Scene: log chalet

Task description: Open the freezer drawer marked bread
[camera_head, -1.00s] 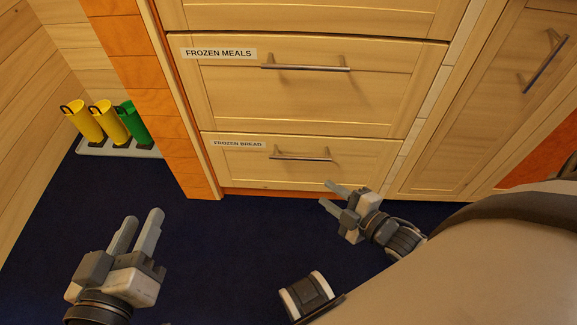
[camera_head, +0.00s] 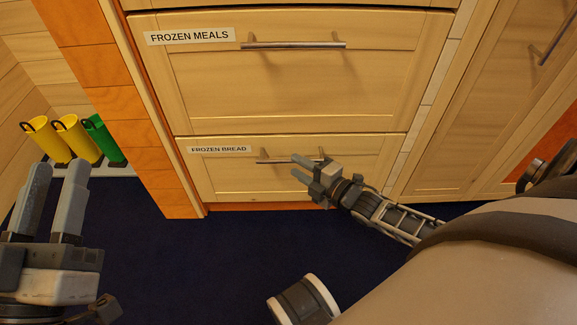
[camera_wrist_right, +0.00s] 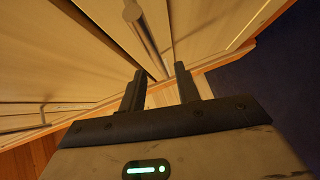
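The freezer drawer labelled FROZEN BREAD (camera_head: 235,182) is the low wooden front in the head view, and it is closed. Its label (camera_head: 219,149) is at the upper left. Its metal bar handle (camera_head: 274,161) is partly covered by my right gripper (camera_head: 301,168) at the right end. In the right wrist view, a bar handle (camera_wrist_right: 146,38) lies ahead of my right gripper (camera_wrist_right: 160,80), whose fingers are apart with nothing between them. Contact with the bar cannot be told. My left gripper (camera_head: 58,172) is open and empty at the left edge, away from the drawer.
The closed FROZEN MEALS drawer (camera_head: 290,95) is directly above, with its own bar handle (camera_head: 295,45). A wooden cabinet door (camera_head: 480,110) stands to the right. Yellow and green boots (camera_head: 75,140) stand at the left. The dark blue floor (camera_head: 200,260) in front is clear.

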